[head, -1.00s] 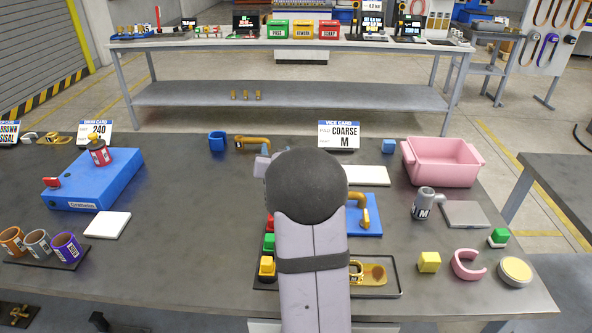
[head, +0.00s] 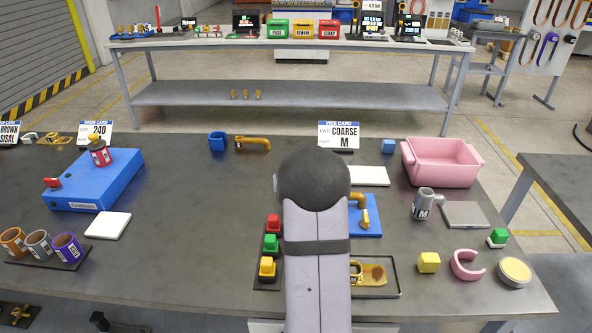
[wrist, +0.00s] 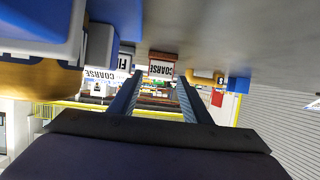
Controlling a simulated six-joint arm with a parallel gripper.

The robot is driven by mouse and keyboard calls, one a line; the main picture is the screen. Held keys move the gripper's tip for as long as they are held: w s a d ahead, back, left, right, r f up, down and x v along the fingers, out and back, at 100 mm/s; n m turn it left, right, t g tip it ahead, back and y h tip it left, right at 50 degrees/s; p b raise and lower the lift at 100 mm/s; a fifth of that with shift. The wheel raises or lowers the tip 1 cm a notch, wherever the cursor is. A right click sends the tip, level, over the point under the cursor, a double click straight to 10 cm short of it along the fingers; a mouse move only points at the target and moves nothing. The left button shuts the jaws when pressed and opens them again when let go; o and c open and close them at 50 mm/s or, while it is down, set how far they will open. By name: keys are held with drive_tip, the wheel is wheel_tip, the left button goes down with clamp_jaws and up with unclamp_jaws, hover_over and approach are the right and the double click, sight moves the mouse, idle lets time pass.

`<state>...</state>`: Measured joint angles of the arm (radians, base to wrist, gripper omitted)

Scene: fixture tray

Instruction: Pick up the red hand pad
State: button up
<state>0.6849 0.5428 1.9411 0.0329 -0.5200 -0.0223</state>
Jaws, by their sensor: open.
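The rack is just left of my arm. My gripper is hidden behind my arm in the head view. In the wrist view my gripper (wrist: 159,80) is open, with both fingers pointing away and nothing between them. I cannot make out the red pad for certain in the wrist view.
Right of my arm are a blue fixture (head: 371,228) with a brass hook and a tray (head: 398,278) with brass parts.

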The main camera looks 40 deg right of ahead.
drive_tip(key=shift+w, duration=0.1)
drive_tip(key=shift+p+x, duration=0.95)
drive_tip(key=shift+x, duration=1.55)
drive_tip(key=shift+f, duration=0.1)
drive_tip(key=c, duration=0.8)
